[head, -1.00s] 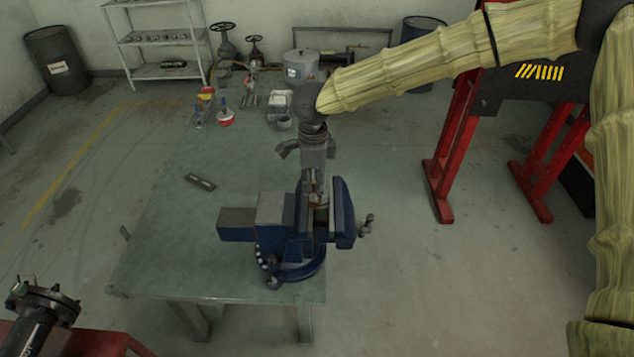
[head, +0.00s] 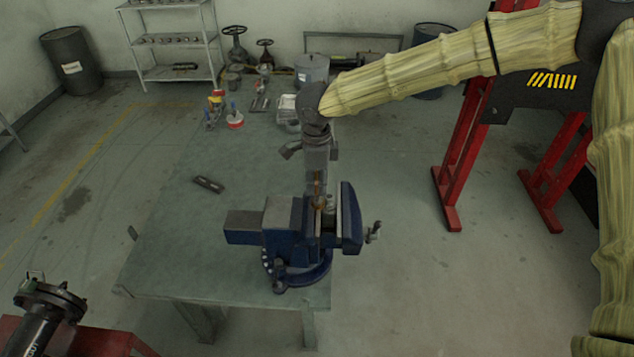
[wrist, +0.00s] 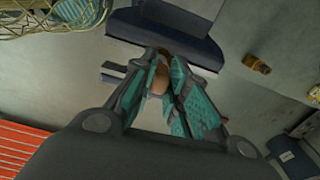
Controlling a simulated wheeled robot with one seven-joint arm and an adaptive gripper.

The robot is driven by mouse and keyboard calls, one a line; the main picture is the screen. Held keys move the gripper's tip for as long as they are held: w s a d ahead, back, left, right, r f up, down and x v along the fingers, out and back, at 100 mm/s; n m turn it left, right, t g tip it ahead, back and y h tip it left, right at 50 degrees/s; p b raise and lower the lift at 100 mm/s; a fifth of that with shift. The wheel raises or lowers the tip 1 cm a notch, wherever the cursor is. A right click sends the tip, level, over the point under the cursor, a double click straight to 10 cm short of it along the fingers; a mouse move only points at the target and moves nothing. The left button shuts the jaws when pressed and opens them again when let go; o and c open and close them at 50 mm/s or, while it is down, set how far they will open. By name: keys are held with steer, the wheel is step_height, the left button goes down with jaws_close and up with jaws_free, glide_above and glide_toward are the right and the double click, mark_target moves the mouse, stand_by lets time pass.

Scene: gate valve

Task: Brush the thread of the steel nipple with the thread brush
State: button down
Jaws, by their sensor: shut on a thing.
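My gripper (head: 319,178) points down over the blue vise (head: 282,232) on the green table. In the wrist view, its teal-padded fingers (wrist: 164,82) are closed around a tan, rounded piece, which I take to be the thread brush (wrist: 158,80). In the head view the brush (head: 318,199) shows as a small brownish piece under the fingers, at the vise jaws. A short grey cylinder, likely the steel nipple (head: 329,213), stands between the jaws, right beside the brush. Whether the two touch, and the thread itself, I cannot make out.
A dark bar (head: 208,184) lies on the table (head: 185,250) left of the vise. Bottles, a red-and-white tin (head: 235,121) and a grey pot (head: 311,70) stand at the back. A brass fitting (wrist: 257,63) shows in the wrist view.

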steer(key=shift+a, duration=0.2)
steer(key=shift+s+a, duration=0.35)
steer(key=shift+a, duration=0.3)
step_height(320, 180, up, 6)
stand_by(1.0)
stand_by(0.4)
